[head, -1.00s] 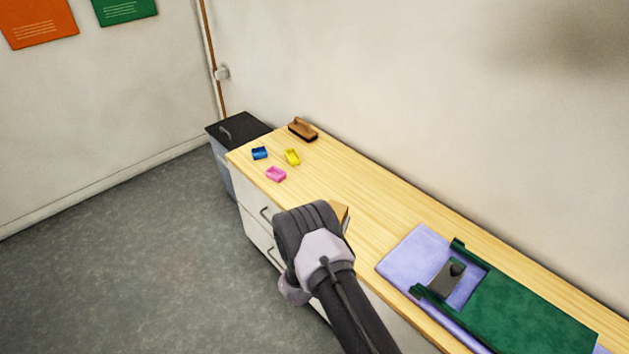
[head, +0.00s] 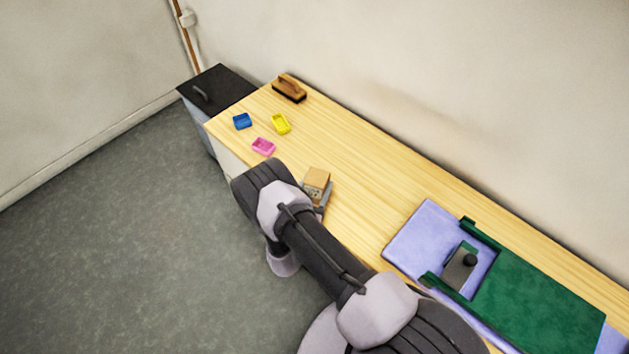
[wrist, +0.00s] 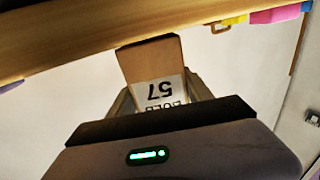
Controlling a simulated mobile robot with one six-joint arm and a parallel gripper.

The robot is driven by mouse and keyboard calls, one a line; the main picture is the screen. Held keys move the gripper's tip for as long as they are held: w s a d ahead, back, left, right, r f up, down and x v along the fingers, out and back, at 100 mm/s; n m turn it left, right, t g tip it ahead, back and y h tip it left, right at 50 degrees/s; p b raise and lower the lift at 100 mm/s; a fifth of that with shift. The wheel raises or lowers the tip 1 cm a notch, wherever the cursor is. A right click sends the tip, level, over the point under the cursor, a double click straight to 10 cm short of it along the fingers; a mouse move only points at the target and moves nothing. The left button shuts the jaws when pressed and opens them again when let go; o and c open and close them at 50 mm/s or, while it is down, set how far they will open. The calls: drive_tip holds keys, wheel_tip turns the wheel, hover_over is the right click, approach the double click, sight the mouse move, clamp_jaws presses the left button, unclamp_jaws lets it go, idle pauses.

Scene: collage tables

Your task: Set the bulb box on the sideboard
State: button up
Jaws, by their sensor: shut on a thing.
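The bulb box is a small cardboard box (head: 316,182) with a printed white label, seen upside down in the wrist view (wrist: 155,75). My gripper (head: 325,196) is shut on it; the grey fingers lie on both sides of the box in the wrist view (wrist: 158,100). The sideboard (head: 350,215) has a light wooden top and pale fronts. In the head view the box appears over the sideboard's front part, right of the pink tray. Whether its underside touches the top cannot be told. My arm hides part of the front edge.
Small blue (head: 242,121), yellow (head: 281,124) and pink (head: 263,146) trays and a brush (head: 289,88) occupy the far left end. A lilac mat (head: 412,243) with a green board (head: 535,300) and grey block (head: 461,268) lies right. Bare wood lies between.

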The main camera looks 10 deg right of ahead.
drive_tip(key=shift+f, duration=0.2)
drive_tip(key=o, duration=1.4)
drive_tip(key=shift+w, duration=0.1)
drive_tip(key=shift+c, duration=0.2)
